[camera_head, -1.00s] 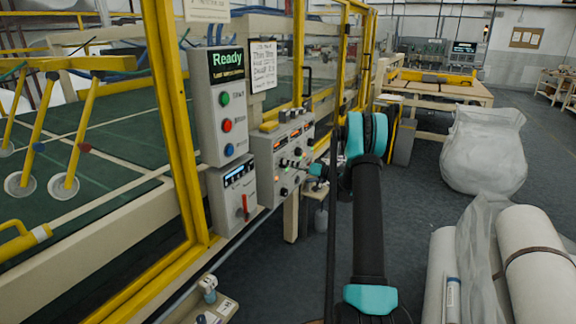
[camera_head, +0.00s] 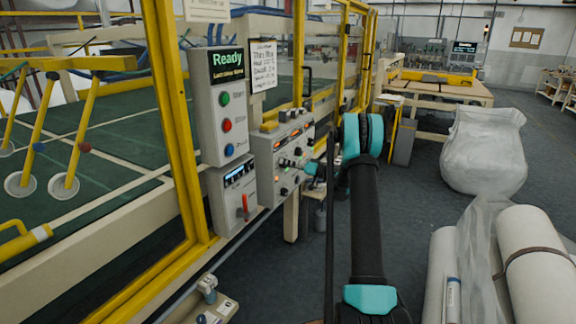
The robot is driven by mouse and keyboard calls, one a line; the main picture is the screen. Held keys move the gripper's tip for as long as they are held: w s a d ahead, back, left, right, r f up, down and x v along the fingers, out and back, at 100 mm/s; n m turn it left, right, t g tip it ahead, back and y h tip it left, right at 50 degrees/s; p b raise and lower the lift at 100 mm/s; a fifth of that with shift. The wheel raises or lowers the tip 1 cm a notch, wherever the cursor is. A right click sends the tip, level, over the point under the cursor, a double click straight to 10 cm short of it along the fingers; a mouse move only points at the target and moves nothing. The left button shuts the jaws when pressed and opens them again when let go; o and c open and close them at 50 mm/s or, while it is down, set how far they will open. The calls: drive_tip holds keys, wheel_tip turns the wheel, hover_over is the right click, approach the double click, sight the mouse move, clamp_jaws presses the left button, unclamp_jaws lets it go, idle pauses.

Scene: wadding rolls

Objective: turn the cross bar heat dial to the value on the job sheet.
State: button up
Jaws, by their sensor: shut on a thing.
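The grey control panel (camera_head: 265,172) with several dials and small lit displays is mounted on the yellow-framed machine. My gripper (camera_head: 291,163) reaches its front face from the right, teal at the wrist with dark fingers. It is shut on a small dial there; the fingers hide most of that dial, and its label and setting are too small to read. The job sheet (camera_head: 263,66), a white page of handwritten lines, hangs above the panel; its values are not legible to me.
Left of the panel, a box (camera_head: 222,105) reads "Ready" above green, red and blue buttons. Below it is a box with a red lever (camera_head: 245,207). Grey floor between is free.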

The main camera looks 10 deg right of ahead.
drive_tip(key=shift+m, duration=0.3)
drive_tip(key=shift+w+d+f+m, duration=0.1)
drive_tip(key=shift+m, duration=3.15)
drive_tip(key=shift+f+m, duration=0.1)
drive_tip(key=shift+m, duration=3.15)
drive_tip(key=o, duration=1.2)
drive_tip(key=shift+c, duration=0.2)
